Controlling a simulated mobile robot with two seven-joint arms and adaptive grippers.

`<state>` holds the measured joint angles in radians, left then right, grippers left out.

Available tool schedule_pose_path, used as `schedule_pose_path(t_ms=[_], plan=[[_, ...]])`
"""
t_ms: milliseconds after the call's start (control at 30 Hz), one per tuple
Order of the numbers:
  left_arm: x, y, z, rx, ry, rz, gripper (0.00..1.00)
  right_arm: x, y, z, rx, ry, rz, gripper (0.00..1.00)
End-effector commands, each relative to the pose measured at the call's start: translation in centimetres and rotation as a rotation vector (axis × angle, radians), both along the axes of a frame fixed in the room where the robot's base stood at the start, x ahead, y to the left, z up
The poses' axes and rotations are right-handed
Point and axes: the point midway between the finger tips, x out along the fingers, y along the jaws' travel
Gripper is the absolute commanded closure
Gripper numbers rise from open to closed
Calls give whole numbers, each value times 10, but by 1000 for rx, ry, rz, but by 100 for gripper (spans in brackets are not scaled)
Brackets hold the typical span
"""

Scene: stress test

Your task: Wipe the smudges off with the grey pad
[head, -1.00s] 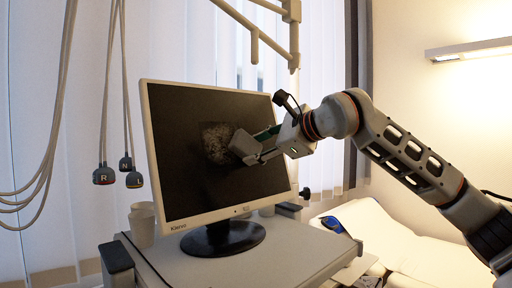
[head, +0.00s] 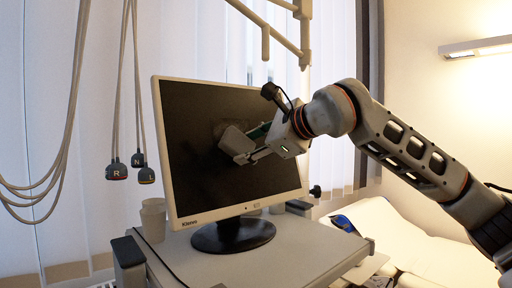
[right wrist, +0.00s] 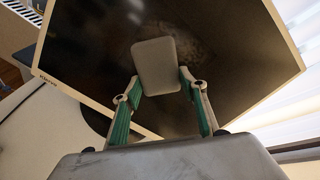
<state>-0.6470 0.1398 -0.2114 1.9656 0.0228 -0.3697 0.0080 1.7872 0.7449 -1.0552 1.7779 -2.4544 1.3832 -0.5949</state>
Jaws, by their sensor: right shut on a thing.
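The monitor (head: 200,180) stands upright with a dark screen in a pale frame. A faint pale smudge (head: 219,128) shows on the screen just left of and above the pad, and a mottled patch shows beyond the pad in the right wrist view (right wrist: 200,45). My right gripper (head: 252,146) is shut on the grey pad (head: 236,141) in front of the screen's middle. The right wrist view shows the pad (right wrist: 157,65) between the two green-sided fingers. I cannot tell whether the pad touches the screen. My left gripper is not in view.
The monitor stands on a grey cart top (head: 270,262). A beige cup (head: 153,220) is left of its base. Hanging cables with handsets (head: 117,169) are at left, a pale rail arm (head: 305,30) above. A blue object (head: 343,223) lies at right.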

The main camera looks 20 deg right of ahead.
Motion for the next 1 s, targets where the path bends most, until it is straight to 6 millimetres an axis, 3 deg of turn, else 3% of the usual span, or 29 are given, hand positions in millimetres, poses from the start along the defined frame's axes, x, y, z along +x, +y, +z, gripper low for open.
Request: schedule_pose_path(t_ms=[767, 1000], plan=[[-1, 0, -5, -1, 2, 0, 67, -18, 45, -1, -2, 0, 3, 75], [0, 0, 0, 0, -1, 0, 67, -18, 47, 5, 0, 0, 1, 75]])
